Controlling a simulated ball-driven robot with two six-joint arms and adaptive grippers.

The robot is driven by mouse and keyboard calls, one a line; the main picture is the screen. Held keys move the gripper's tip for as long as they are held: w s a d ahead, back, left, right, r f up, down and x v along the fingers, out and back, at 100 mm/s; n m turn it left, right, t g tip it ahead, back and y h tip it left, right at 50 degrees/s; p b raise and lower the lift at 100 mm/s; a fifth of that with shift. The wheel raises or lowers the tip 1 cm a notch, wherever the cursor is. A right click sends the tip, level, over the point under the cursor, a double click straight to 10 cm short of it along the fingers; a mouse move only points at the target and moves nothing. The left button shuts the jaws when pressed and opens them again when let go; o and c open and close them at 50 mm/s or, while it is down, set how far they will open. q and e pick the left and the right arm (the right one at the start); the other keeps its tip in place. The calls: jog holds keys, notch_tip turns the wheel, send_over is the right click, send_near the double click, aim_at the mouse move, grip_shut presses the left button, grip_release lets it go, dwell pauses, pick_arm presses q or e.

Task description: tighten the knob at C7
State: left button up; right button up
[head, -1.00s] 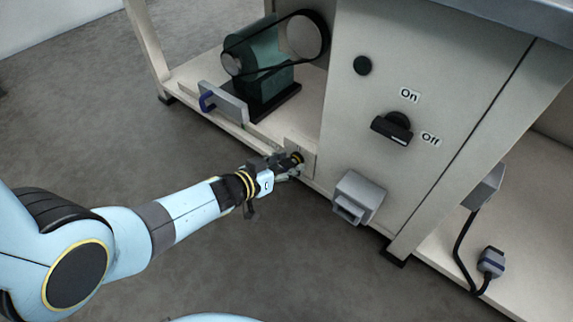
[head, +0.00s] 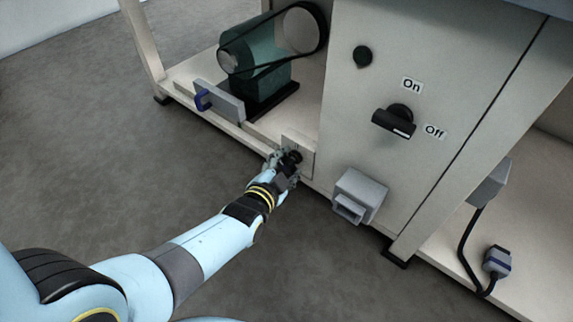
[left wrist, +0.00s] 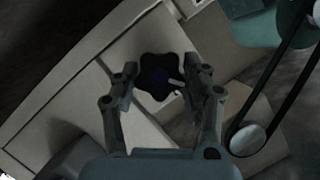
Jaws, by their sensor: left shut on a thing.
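The knob (head: 291,157) is dark and sits on a small pale plate at the lower left edge of the cabinet. In the left wrist view the knob (left wrist: 160,77) shows as a black lobed disc with a light mark on its right side. My left gripper (head: 284,163) is at the knob, its fingers shut on it from either side; in the left wrist view the fingertips (left wrist: 160,82) flank the lobes. The label C7 is not readable. My right gripper is not in view.
The cabinet has a black rotary switch (head: 394,121) between On and Off labels and a round black button (head: 362,56). A grey socket box (head: 359,196) juts out right of the knob. A green motor (head: 257,62) with a belt stands on the shelf. Floor in front is clear.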

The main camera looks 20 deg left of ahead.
pick_arm(q)
jog(key=m, duration=0.1)
jog(key=m+t+y, duration=0.1)
jog(key=m, duration=0.1)
jog(key=m+t, duration=0.1)
jog(key=m, duration=0.1)
jog(key=shift+s+f+y, duration=0.3)
jog(key=shift+f+y, duration=0.1)
dwell(0.4)
jog(key=o, duration=0.9)
jog(key=shift+s, duration=0.1)
jog(key=shift+o, duration=1.4)
jog(key=shift+r, duration=0.1)
jog(key=shift+w+d, duration=0.1)
jog(key=shift+w, duration=0.15)
jog(key=shift+r, duration=0.1)
